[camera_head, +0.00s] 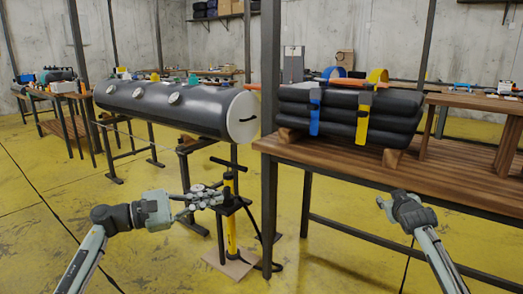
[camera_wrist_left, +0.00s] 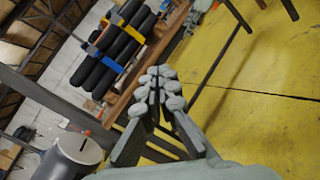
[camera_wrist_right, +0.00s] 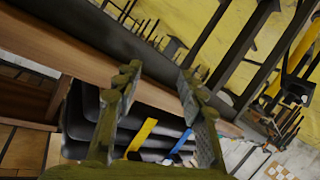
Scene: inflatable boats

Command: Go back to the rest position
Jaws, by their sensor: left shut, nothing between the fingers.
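My left gripper (camera_head: 212,194) is at the lower middle of the head view, in front of the yellow pump, its arm coming in from the lower left. In the left wrist view (camera_wrist_left: 160,88) its fingertips are together with nothing between them. My right gripper (camera_head: 386,203) is in front of the wooden bench's front edge, at the right of the head view. In the right wrist view (camera_wrist_right: 158,82) its fingers stand apart, with nothing held between them. Both grippers look empty.
A yellow hand pump (camera_head: 231,228) stands on a small board beside my left gripper. A grey tube (camera_head: 200,108) lies on a black stand. Strapped dark tubes (camera_head: 345,115) lie on the wooden bench (camera_head: 440,178). A dark post (camera_head: 270,60) stands between them. Yellow floor is open around.

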